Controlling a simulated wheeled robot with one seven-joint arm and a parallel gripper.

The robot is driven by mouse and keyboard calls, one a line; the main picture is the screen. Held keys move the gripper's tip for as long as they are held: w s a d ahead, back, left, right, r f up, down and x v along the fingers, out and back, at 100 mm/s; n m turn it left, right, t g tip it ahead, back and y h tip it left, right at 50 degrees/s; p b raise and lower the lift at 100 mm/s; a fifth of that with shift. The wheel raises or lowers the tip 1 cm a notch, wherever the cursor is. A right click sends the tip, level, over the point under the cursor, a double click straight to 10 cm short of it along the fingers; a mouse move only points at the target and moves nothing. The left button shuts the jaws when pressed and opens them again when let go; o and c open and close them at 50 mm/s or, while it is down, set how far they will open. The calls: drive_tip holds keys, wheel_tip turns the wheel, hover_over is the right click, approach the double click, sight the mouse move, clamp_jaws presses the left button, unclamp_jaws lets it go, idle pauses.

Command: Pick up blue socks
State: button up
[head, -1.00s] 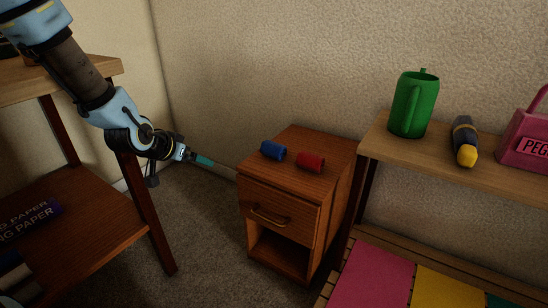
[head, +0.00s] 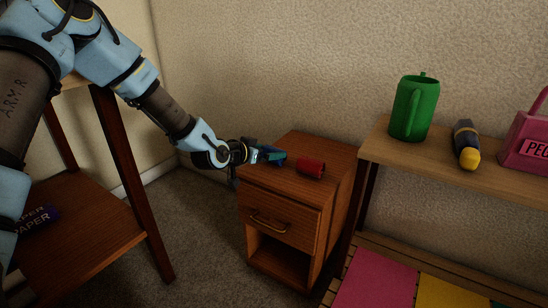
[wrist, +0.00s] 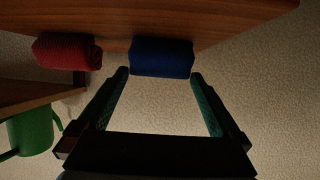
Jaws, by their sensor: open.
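The blue socks (wrist: 162,58) are a rolled bundle on top of the small wooden nightstand (head: 292,190). In the head view the blue socks (head: 276,156) are partly hidden by my gripper (head: 268,153), which is at the nightstand's left edge. In the wrist view my gripper (wrist: 160,75) is open, with the near edge of the blue roll at the mouth between its two teal-padded fingertips. The fingers do not appear closed on it. A red rolled bundle (head: 311,168) lies just to the right of the blue one; it also shows in the wrist view (wrist: 68,52).
A wooden shelf (head: 480,174) on the right holds a green watering can (head: 410,110), a black and yellow flashlight-like object (head: 466,145) and a pink box (head: 528,145). A dark wooden shelf unit (head: 118,165) stands at left. Wall rises behind the nightstand.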

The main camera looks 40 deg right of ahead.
sight(270, 151)
drive_tip(key=x, duration=0.3)
drive_tip(key=shift+d+f+b, duration=0.2)
drive_tip(key=shift+d+b, duration=0.15)
drive_tip(key=shift+b, duration=0.05)
drive_tip(key=c, duration=1)
